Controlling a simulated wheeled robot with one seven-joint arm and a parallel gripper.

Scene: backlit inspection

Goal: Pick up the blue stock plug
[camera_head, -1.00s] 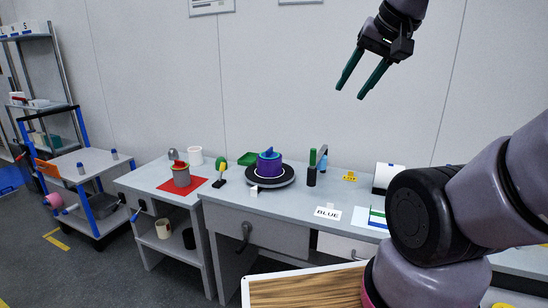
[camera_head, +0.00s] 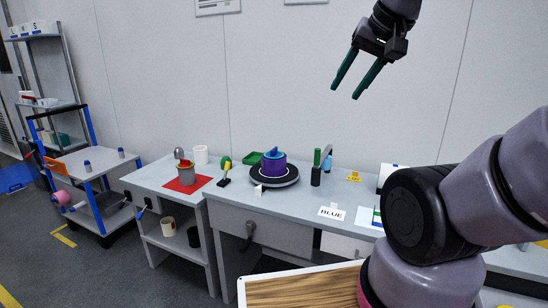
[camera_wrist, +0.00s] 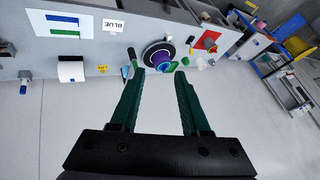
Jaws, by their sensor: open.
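A blue plug-like piece with a small knob (camera_head: 272,153) sits in the top of a purple cylinder (camera_head: 273,168). The cylinder stands on a round black turntable (camera_head: 260,184) on the grey bench. In the wrist view the turntable (camera_wrist: 150,50) lies beyond my fingertips, with the blue and purple piece on it. My gripper (camera_head: 346,93) is open and empty, high above the bench and to the right of the cylinder. It also shows in the wrist view (camera_wrist: 161,72), its green fingers spread wide. Nothing is between them.
A white card reading BLUE (camera_head: 331,213) lies on the bench front. A green-handled tool (camera_head: 316,167) stands right of the turntable. A cart (camera_head: 70,160) holds small blue pieces. A wood-topped surface (camera_head: 300,290) is in front.

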